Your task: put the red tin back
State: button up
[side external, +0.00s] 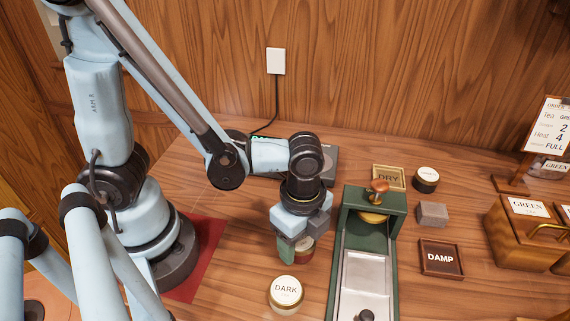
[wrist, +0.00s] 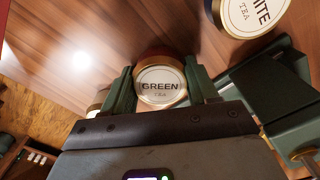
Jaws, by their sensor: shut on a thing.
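The red tin (side external: 305,254) has a dark red body and a gold-rimmed lid. In the wrist view its pale lid reads GREEN (wrist: 160,86), with its red side (wrist: 155,51) just showing beyond. My gripper (side external: 296,246) points down and is shut on it, with a green finger on either side of the tin in the wrist view (wrist: 160,88). One finger hides part of the tin in the side view. The tin is upright at or just above the table; I cannot tell whether it touches.
A DARK tin (side external: 285,293) stands close in front. The green press (side external: 393,250) is just right of my gripper. Beyond it are a DRY tray (side external: 378,172), a dark tin (side external: 426,181), a grey block (side external: 432,215) and a DAMP tray (side external: 442,272).

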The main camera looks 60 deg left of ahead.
jog(key=shift+f, duration=0.2)
jog(key=o, duration=1.2)
jog(key=shift+c, duration=0.2)
jog(key=shift+r, duration=0.1)
jog(key=shift+r, duration=6)
jog(key=w+a+n+t, duration=0.3)
jog(key=a+n, duration=0.3)
jog(key=n, duration=0.2)
jog(key=w+a+r+n+t, duration=0.1)
jog(key=w+a+n+t, duration=0.2)
jog(key=a+n, duration=0.4)
jog(key=shift+r+n+t, duration=0.3)
jog(key=shift+n+t, duration=0.1)
jog(key=shift+t, duration=0.2)
